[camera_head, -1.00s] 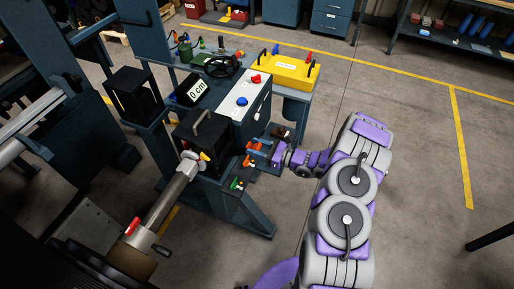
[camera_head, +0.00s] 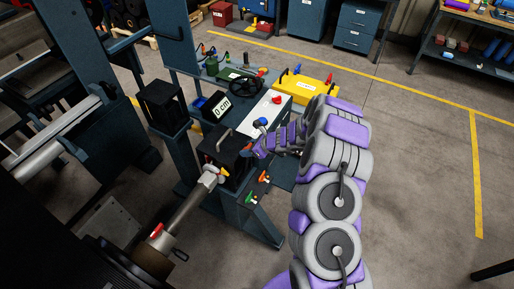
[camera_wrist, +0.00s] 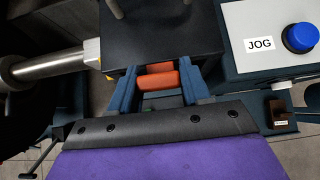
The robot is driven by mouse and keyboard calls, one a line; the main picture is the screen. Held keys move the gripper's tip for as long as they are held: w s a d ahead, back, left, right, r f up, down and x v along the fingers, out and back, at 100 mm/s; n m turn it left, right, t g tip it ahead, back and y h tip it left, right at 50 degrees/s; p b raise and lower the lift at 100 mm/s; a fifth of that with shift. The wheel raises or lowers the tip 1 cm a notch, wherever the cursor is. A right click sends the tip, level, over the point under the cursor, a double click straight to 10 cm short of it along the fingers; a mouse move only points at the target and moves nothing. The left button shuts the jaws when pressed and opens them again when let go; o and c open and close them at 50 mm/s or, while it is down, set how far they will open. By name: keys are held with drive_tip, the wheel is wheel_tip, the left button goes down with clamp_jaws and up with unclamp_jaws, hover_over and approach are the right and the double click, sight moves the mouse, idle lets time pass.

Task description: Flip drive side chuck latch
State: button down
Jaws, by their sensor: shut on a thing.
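An orange latch handle (camera_wrist: 160,81) sits at the black chuck housing (camera_wrist: 160,38) in the wrist view. My gripper (camera_wrist: 158,74) has a blue finger on either side of the handle and is shut on it. In the head view my gripper (camera_head: 253,151) is at the right side of the black housing (camera_head: 225,150), and the fingers and handle are small and mostly hidden there. A metal shaft (camera_head: 187,207) runs from the housing toward the lower left. A yellow-orange lever (camera_head: 224,171) is at its upper end and a red lever (camera_head: 157,230) at its lower end.
A light panel marked JOG (camera_wrist: 259,44) with a blue button (camera_wrist: 300,38) is right of my gripper. Green and orange levers (camera_head: 258,188) stand on a bracket below. A yellow case (camera_head: 305,90) lies behind. Open floor is to the right.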

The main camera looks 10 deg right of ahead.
drive_tip(key=shift+w+a+r, duration=0.2)
drive_tip(key=shift+w+a, duration=0.1)
drive_tip(key=shift+a, duration=0.05)
drive_tip(key=shift+w+a+p, duration=0.5)
drive_tip(key=shift+a+p, duration=0.15)
drive_tip(key=shift+a, duration=0.05)
drive_tip(key=c, duration=0.8)
unclamp_jaws()
drive_tip(key=shift+w+f, duration=0.1)
drive_tip(key=shift+f, duration=0.05)
drive_tip(key=shift+c, duration=0.2)
drive_tip(key=shift+o, duration=1.2)
drive_tip(key=shift+w+a+f, duration=0.1)
